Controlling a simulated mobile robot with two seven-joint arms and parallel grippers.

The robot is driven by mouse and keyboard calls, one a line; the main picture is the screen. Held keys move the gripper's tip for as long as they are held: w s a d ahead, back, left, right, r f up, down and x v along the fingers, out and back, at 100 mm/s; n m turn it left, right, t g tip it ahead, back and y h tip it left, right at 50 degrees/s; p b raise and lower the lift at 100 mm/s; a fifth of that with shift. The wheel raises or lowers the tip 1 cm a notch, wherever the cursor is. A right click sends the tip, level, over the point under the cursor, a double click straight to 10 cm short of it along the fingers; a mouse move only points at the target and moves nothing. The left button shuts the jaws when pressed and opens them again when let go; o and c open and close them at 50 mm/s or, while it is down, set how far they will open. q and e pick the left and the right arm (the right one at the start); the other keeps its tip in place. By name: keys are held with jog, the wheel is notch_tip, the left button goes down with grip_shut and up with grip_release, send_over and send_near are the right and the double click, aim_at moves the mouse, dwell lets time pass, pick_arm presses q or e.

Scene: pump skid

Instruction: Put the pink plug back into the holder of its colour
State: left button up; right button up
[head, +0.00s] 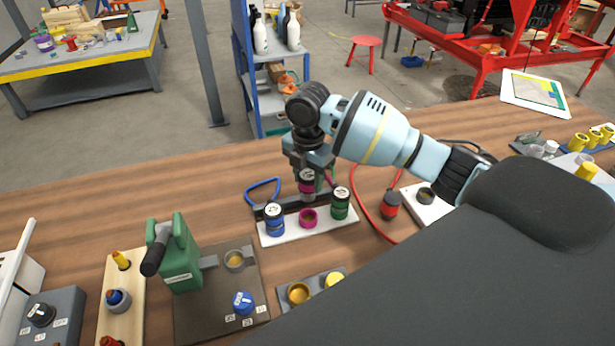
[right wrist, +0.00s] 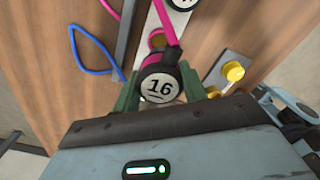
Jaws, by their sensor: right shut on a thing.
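The pink plug (head: 306,186) is in my right gripper (head: 309,168), upright, with its grey lower end pointing down. The pink holder (head: 308,217) is a ring on a white base plate (head: 318,235), between a blue plug (head: 274,218) and a green plug (head: 341,203). The plug hangs just above the pink holder in the head view. The exact gap is hard to tell. My left gripper is not seen.
A green-handled device (head: 182,256) stands on a dark plate at front left. A grey block with yellow parts (head: 298,293) lies in front. A red-black plug (head: 390,204) with a red cable is to the right. A blue cable (head: 262,188) loops behind the base plate.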

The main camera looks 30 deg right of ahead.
aim_at(308, 193)
jog(key=shift+f, duration=2.7)
jog(key=shift+f+b, duration=0.4)
jog(key=shift+f, duration=1.4)
jog(key=o, duration=1.2)
notch_tip(308, 193, up, 8)
jog(key=shift+f, duration=0.1)
jog(key=shift+s, duration=0.1)
